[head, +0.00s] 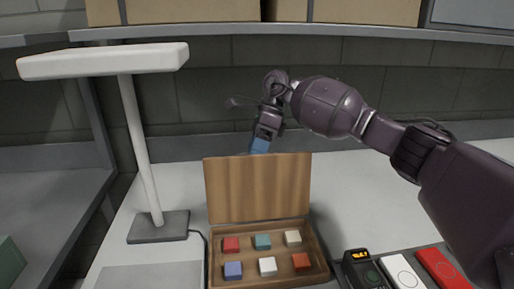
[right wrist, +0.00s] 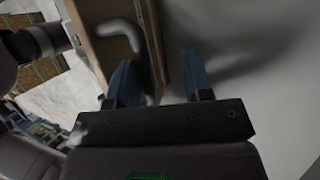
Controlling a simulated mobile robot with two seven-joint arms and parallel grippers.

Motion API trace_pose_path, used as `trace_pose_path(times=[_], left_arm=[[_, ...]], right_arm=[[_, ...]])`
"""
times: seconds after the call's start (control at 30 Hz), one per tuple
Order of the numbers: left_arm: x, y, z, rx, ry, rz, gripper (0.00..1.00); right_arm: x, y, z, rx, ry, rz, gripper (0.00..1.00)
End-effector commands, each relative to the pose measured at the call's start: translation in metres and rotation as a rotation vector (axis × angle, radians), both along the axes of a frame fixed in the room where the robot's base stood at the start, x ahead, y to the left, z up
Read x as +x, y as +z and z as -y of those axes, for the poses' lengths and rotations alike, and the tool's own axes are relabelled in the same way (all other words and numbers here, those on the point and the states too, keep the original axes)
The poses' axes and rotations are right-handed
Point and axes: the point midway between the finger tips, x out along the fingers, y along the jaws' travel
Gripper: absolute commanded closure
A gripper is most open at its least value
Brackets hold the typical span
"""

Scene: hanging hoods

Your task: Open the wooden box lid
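The wooden box (head: 322,262) sits on the table with its lid (head: 257,188) raised, standing roughly upright at the back edge. Several coloured cubes lie in the open box in two rows. My right gripper (head: 261,145) is at the top of the lid, with its blue fingertips pointing down near the lid's upper edge. In the right wrist view, the two blue fingers (right wrist: 161,82) are apart, and the brown lid (right wrist: 108,42) lies close by them. Whether the fingers touch the lid is unclear. My left gripper is not in view.
A white lamp (head: 146,150) stands left of the box, with a cable beside its base. A black device (head: 362,270), a white item (head: 402,272) and a red item (head: 442,268) lie at the right. A shelf (head: 290,30) with cartons runs overhead. Table behind the right items is clear.

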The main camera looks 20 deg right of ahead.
Motion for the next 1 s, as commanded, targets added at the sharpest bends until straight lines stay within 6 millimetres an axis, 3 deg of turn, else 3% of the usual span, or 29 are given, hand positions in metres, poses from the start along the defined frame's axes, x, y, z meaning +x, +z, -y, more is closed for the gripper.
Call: trace_pose_path(times=[0.4, 0.8, 1.0], left_arm=[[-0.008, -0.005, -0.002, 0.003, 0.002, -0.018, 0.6], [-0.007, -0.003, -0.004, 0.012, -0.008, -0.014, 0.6], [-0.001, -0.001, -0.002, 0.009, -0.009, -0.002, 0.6]], right_arm=[[0.0, 0.003, 0.001, -0.001, 0.0, 0.0, 0.6], [0.012, 0.05, 0.025, -0.001, -0.001, 0.0, 0.6], [0.015, 0.063, 0.032, -0.001, 0.001, -0.003, 0.6]])
